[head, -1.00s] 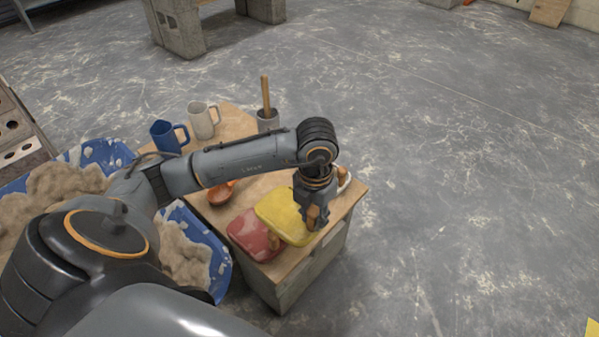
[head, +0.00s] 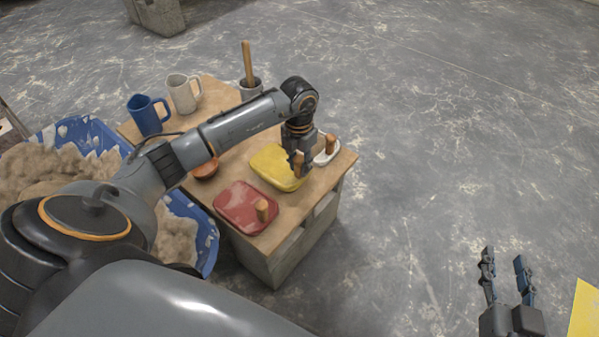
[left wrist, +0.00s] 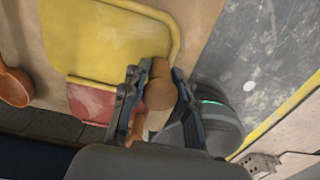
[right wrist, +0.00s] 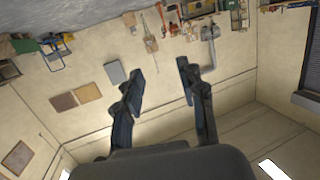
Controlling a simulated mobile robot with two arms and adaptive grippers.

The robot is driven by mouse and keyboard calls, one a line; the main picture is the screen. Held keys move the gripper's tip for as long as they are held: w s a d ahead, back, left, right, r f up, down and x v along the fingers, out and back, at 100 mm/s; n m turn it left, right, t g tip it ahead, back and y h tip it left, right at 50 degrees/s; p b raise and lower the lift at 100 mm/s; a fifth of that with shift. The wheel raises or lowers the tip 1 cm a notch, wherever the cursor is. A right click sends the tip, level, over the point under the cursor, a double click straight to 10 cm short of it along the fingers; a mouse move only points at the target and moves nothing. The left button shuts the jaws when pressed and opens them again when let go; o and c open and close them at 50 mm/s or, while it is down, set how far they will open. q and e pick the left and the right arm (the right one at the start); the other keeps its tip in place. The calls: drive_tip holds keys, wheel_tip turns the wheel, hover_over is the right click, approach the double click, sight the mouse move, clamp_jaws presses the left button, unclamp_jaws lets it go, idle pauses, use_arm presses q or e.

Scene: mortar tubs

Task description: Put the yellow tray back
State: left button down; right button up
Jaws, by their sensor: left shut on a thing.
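The yellow tray (head: 270,170) is a flat, rounded slab with an upright wooden handle, on or just above the wooden table top; I cannot tell if it touches. My left gripper (head: 299,165) comes down from above and is shut on that handle. In the left wrist view the handle (left wrist: 160,92) is between my left fingers, with the yellow tray (left wrist: 105,35) beyond. The red tray (head: 238,203), with its own wooden handle, lies nearer me. My right gripper (head: 505,275) is open and empty, off to the right; its spread fingers also show in the right wrist view (right wrist: 158,80).
A white tray (head: 330,152) with a wooden handle is right behind my left gripper. An orange bowl (head: 205,169), blue jug (head: 146,116), pale jug (head: 183,95) and grey pot (head: 250,90) stand on the table (head: 290,212). Blue tubs (head: 80,138) of mortar are left.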

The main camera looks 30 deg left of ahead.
use_arm(q)
wheel_tip(320, 180, down, 3)
drive_tip(key=shift+w+f+b, duration=0.1)
drive_tip(key=shift+b, duration=0.5)
drive_tip(key=shift+f, duration=0.1)
use_arm(e)
wheel_tip(320, 180, up, 6)
drive_tip(key=a+t+y, duration=0.1)
drive_tip(key=t, duration=0.2)
drive_tip(key=shift+w+t, duration=0.25)
drive_tip(key=shift+t, duration=0.05)
drive_tip(key=shift+r, duration=0.15)
use_arm(q)
drive_tip(key=shift+f, duration=0.1)
drive_tip(key=c, duration=1)
unclamp_jaws()
use_arm(e)
drive_tip(key=shift+r, duration=0.15)
